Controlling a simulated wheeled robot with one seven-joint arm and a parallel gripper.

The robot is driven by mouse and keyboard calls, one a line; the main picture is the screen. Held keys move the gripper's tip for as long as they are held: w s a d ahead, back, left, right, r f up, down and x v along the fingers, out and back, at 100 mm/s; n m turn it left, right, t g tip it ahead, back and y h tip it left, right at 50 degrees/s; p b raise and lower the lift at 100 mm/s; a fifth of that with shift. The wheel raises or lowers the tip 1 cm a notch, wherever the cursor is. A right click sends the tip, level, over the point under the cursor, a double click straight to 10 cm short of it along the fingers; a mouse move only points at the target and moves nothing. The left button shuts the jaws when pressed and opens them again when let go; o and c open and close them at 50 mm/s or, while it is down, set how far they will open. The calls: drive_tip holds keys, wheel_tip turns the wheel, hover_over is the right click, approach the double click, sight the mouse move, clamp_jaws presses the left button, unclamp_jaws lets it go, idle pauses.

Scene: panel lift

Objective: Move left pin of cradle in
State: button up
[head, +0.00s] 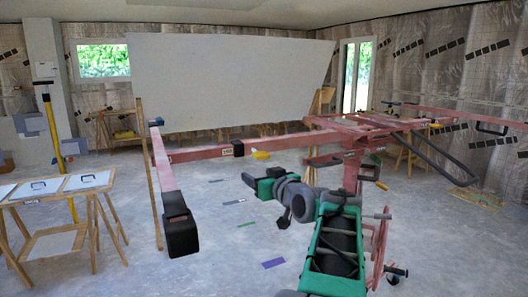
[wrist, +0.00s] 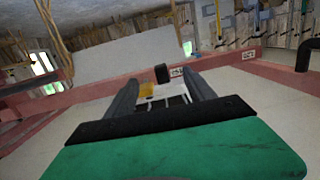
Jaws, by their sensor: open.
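The red cradle (head: 200,154) of the panel lift reaches out to the left from its mast (head: 350,172). A yellow-handled pin (head: 261,155) sits on the cradle's left arm, just right of a black collar (head: 238,148) and a small label. My gripper (head: 247,171) is open, slightly below and in front of that pin, apart from it. In the wrist view the two dark fingers (wrist: 163,82) are spread, with the yellow pin handle (wrist: 151,90) showing between them and the black collar (wrist: 162,74) behind. How deep the pin sits cannot be told.
A black-padded cradle end (head: 178,225) juts toward the front left. A large white panel (head: 230,80) stands behind. A trestle table (head: 65,190) with cases is at left. Another yellow knob (head: 382,186) is on the mast. Open floor lies below the cradle.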

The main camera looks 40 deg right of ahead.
sight(264, 157)
drive_tip(key=s+d+r+t+h, duration=0.1)
drive_tip(key=s+d+r, duration=0.1)
drive_tip(key=d+r, duration=0.2)
drive_tip(key=p+x, duration=0.1)
drive_tip(key=x, duration=0.1)
drive_tip(key=p+x, duration=0.1)
drive_tip(key=x, duration=0.2)
drive_tip(key=p+x, duration=0.1)
drive_tip(key=x, duration=0.1)
drive_tip(key=shift+w+f, duration=0.25)
drive_tip(key=shift+f, duration=0.1)
drive_tip(key=shift+c, duration=0.3)
clamp_jaws()
